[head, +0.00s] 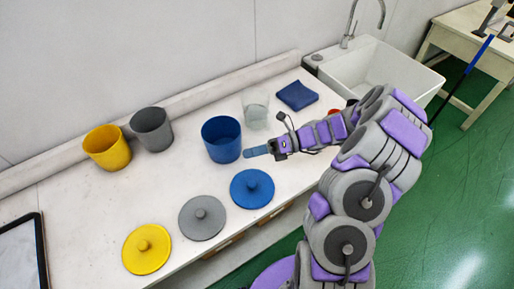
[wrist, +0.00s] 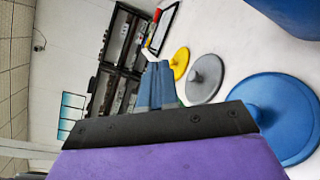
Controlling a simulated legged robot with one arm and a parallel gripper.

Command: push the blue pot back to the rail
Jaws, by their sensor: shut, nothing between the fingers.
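The blue pot (head: 221,139) stands upright and open-topped on the white counter, forward of the yellow and grey pots and apart from the rail (head: 190,98) along the wall. Part of the blue pot also shows in the top right corner of the wrist view (wrist: 290,14). My gripper (head: 248,153) is shut and empty, at the right side of the blue pot near its lower half. I cannot tell whether the fingertips touch it. In the wrist view the shut fingers (wrist: 158,84) point along the counter, with the pot off to their right.
The yellow pot (head: 107,150) and grey pot (head: 152,130) stand near the rail. Blue (head: 252,190), grey (head: 202,219) and yellow (head: 146,251) lids lie along the front. A clear glass (head: 255,111) and a folded blue cloth (head: 297,96) are behind my gripper. Counter behind the blue pot is clear.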

